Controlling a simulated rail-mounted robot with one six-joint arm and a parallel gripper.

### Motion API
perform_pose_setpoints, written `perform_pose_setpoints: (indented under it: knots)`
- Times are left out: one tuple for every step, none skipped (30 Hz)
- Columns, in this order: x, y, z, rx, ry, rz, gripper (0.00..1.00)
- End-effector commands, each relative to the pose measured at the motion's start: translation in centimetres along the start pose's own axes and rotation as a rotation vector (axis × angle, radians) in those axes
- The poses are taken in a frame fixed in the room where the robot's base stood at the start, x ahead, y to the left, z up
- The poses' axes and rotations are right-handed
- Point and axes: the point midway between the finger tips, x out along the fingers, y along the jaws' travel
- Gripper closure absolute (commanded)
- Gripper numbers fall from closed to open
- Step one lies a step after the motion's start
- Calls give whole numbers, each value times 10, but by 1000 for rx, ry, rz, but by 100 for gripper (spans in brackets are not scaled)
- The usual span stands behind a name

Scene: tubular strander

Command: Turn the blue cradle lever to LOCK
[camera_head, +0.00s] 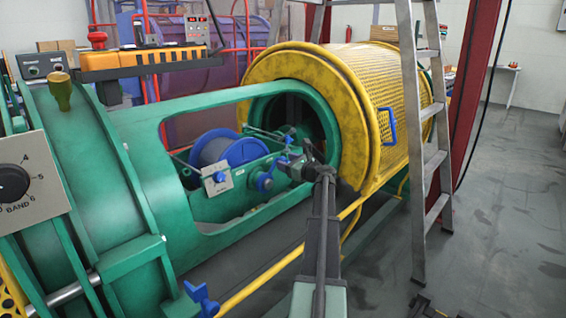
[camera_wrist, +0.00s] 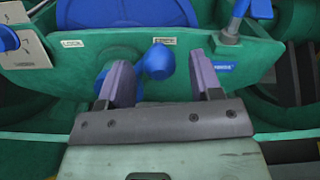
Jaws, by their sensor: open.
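The blue cradle lever (camera_wrist: 158,62) is on the green cradle wall (camera_wrist: 95,62). Its round knob shows between my fingers in the wrist view, just below the right-hand white label, whose word I cannot read surely. The LOCK label (camera_wrist: 73,43) is further left on the wall. My gripper (camera_wrist: 162,82) is open, with one finger either side of the lever; no contact shows. The lever's lower part is partly hidden by the left finger. In the head view the lever (camera_head: 264,182) shows beside my gripper (camera_head: 290,168), at the cradle's near side.
A blue bobbin (camera_head: 236,153) lies in the cradle behind the lever. Another blue handle (camera_wrist: 240,18) stands close on the right. A dial plate (camera_head: 217,181) is to the left. The green frame (camera_head: 190,115) and yellow mesh drum (camera_head: 320,100) surround this spot; a ladder (camera_head: 432,150) stands right.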

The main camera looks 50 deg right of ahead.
Motion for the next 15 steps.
perform_pose_setpoints:
  knots:
    - [9,-1,0,0,0,1,41]
    - [13,-1,0,0,0,0,41]
    - [17,-1,0,0,0,0,41]
    - [19,-1,0,-1,0,0,41]
    - [20,0,0,-1,0,0,41]
    - [22,0,0,-1,0,0,41]
    - [22,0,0,-1,0,0,41]
    - [22,0,0,-1,0,0,41]
    - [22,0,0,-1,0,0,41]
    - [22,0,0,-1,0,0,41]
    - [22,0,0,-1,0,0,41]
    - [22,0,0,-1,0,0,41]
    - [22,0,0,-1,0,0,46]
    - [21,0,0,-1,0,0,50]
    - [21,0,0,-1,0,0,56]
